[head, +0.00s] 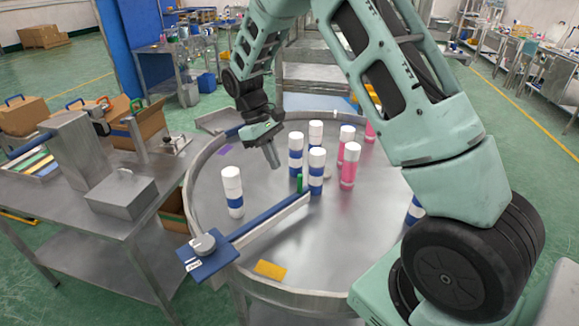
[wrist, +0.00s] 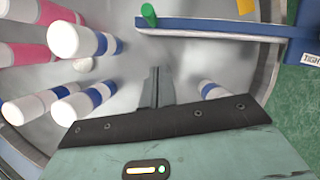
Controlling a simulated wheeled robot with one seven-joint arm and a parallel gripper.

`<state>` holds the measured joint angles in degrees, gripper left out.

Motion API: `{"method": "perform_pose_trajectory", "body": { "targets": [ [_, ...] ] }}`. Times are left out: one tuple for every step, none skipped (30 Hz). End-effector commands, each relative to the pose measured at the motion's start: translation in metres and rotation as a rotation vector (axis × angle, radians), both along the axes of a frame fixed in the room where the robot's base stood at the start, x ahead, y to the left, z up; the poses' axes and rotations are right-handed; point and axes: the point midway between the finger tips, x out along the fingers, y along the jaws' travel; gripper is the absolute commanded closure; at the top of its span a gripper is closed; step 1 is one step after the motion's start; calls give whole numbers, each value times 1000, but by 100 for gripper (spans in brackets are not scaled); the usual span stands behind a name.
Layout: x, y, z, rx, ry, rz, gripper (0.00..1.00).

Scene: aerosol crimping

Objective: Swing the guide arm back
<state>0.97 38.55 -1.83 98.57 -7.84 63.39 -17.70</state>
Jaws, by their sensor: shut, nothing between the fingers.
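The guide arm (head: 268,218) is a straight bar, pale on one side and blue on the other. It reaches from a blue base plate (head: 208,262) with a round knob (head: 203,243) on the round table's (head: 245,252) rim in over its surface. A green upright peg (head: 299,183) stands near its inner end; the peg also shows in the wrist view (wrist: 148,14). My gripper (head: 275,163) is shut and empty above the table, apart from the bar and peg. In the wrist view its fingertips (wrist: 156,72) point toward the bar.
Several blue-and-white cans (head: 316,172) and pink cans (head: 350,165) stand behind and right of the bar. One blue-and-white can (head: 232,192) stands alone at left. A yellow label (head: 270,269) lies near the front rim. A side table (head: 90,215) holds a metal box (head: 121,192).

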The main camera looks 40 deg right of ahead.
Motion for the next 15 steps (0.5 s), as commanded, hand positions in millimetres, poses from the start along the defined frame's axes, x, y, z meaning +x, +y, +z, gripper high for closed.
{"method": "perform_pose_trajectory", "body": {
  "targets": [
    [-5, -2, -7, 0, 5, -1, 100],
    [-7, -2, -13, 0, 6, -1, 100],
    [-10, -3, -20, 0, 5, -1, 100],
    [-12, -4, -22, 0, 4, -1, 100],
    [-18, -7, -19, 0, 3, -1, 100],
    [-24, -9, -18, 0, 3, -1, 100],
    [-28, -11, -18, -1, 1, -1, 100],
    [-31, -12, -19, -1, 2, -1, 100],
    [-35, -14, -19, -1, 2, -1, 100],
    [-38, -15, -20, -2, 0, -1, 100],
    [-40, -15, -20, -2, 1, -1, 100],
    [-42, -16, -21, -2, 0, -1, 100],
    [-44, -17, -21, -2, 0, -1, 100],
    [-45, -17, -22, -1, 0, -1, 100],
    [-46, -17, -22, -1, 0, -1, 100]
  ]
}}
